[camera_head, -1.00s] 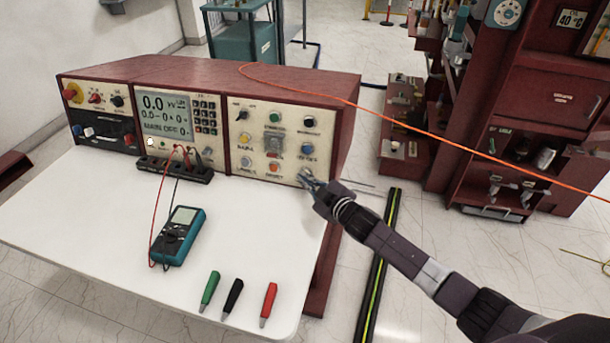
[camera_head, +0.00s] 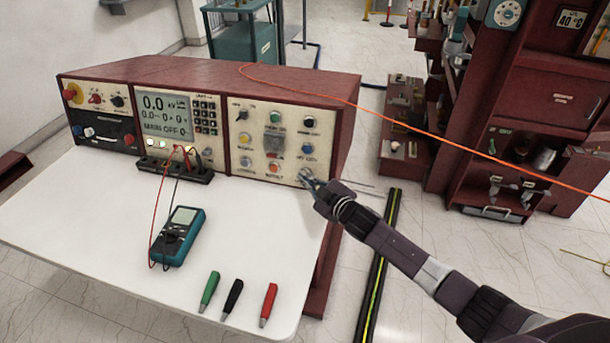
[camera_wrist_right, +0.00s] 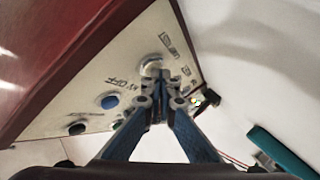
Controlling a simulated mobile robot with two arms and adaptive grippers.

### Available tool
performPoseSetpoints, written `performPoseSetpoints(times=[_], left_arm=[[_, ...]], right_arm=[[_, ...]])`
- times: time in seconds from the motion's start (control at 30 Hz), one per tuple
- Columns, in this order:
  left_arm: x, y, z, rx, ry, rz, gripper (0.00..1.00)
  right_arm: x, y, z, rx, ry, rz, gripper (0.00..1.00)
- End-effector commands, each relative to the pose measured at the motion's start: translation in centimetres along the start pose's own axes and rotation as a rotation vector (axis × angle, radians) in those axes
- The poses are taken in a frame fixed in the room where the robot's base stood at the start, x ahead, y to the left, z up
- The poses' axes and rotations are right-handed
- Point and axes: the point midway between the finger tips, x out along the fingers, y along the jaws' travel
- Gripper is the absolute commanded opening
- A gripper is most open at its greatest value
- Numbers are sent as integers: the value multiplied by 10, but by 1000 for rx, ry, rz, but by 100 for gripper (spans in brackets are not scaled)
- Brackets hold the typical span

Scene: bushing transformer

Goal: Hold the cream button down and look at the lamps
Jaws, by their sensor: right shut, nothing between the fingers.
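The cream button (camera_wrist_right: 152,64) is at the lower right corner of the control panel (camera_head: 262,118). In the head view my gripper mostly covers it. My right gripper (camera_wrist_right: 157,84) is shut and empty, with its fingertips at the button; they appear to touch it, but how far it is pressed is hidden. The gripper also shows in the head view (camera_head: 309,178). The lamps (camera_head: 157,143) form a row below the display (camera_head: 164,114); several look lit, pale on the left and warmer on the right. My left gripper is not in view.
A blue button (camera_wrist_right: 108,101) sits near my right gripper, and an orange button (camera_head: 274,167) is left of it in the head view. A multimeter (camera_head: 178,236) with leads and several coloured probes (camera_head: 233,298) lie on the white table (camera_head: 100,240).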

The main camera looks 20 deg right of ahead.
Motion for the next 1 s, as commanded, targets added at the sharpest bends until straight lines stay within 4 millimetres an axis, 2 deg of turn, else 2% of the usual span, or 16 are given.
performPoseSetpoints(times=[0.33,0.63,1.0], left_arm=[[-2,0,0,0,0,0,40],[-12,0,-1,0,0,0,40],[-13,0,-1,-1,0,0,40]], right_arm=[[-1,0,0,0,-2,0,0],[-12,-8,-8,1,-2,-1,0],[-14,-10,-9,0,-1,0,0]])
